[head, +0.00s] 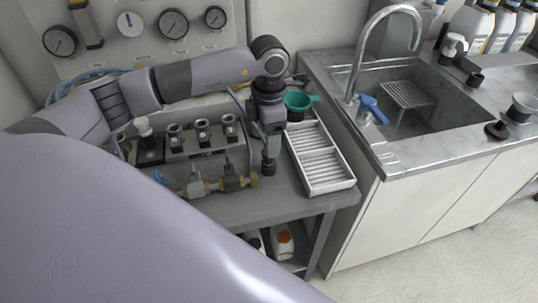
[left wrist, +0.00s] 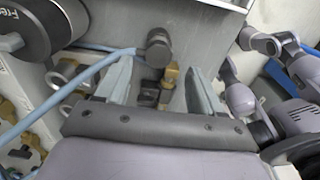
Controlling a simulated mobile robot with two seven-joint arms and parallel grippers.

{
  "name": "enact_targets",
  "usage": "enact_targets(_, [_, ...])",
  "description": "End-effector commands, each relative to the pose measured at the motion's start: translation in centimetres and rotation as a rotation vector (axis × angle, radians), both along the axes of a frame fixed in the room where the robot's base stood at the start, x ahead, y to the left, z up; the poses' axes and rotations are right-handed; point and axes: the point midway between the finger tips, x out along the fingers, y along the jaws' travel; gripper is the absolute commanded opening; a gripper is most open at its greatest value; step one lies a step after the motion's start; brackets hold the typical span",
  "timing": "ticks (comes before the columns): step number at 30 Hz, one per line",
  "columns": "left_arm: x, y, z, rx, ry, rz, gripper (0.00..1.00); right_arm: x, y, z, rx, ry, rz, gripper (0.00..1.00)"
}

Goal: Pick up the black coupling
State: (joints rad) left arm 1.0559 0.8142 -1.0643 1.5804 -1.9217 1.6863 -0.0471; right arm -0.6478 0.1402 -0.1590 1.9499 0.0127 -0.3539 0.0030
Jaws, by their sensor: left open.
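A dark, stubby cylindrical piece that looks like the black coupling (head: 268,167) shows at the right end of the bench fittings in the head view, directly below my left gripper (head: 268,148). In the left wrist view the dark piece (left wrist: 158,48) lies between and beyond the two grey fingers of my left gripper (left wrist: 158,82). The fingers are apart, with a gap on each side of it. The gripper points down; its exact height above the piece is hard to tell. My right gripper is not seen.
Brass valve fittings (head: 197,188) lie left of the gripper, before a block with several black-topped fittings (head: 203,137). A sink (head: 408,100) is farther right. Blue hose (left wrist: 85,72) runs near the fingers.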

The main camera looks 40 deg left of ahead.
Motion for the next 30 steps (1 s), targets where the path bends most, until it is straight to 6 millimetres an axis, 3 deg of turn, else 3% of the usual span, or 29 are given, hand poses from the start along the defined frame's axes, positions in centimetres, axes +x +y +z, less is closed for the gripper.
enact_targets(12, [0.3,0.1,-5.5,-0.006,0.002,-0.002,0.67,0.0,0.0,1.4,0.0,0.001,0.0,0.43])
enact_targets(21, [0.3,0.1,-6.2,-0.006,0.0,-0.003,0.67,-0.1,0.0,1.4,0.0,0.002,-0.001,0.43])
enact_targets(22, [0.3,0.1,-6.2,-0.006,0.0,-0.003,0.64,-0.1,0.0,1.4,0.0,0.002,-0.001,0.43])
enact_targets(27, [0.3,0.1,-6.2,-0.006,0.0,-0.003,0.09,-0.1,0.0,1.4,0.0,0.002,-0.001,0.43])
enact_targets(30, [0.3,0.1,-6.2,-0.007,-0.001,-0.003,0.06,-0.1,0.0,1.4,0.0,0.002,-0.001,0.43])
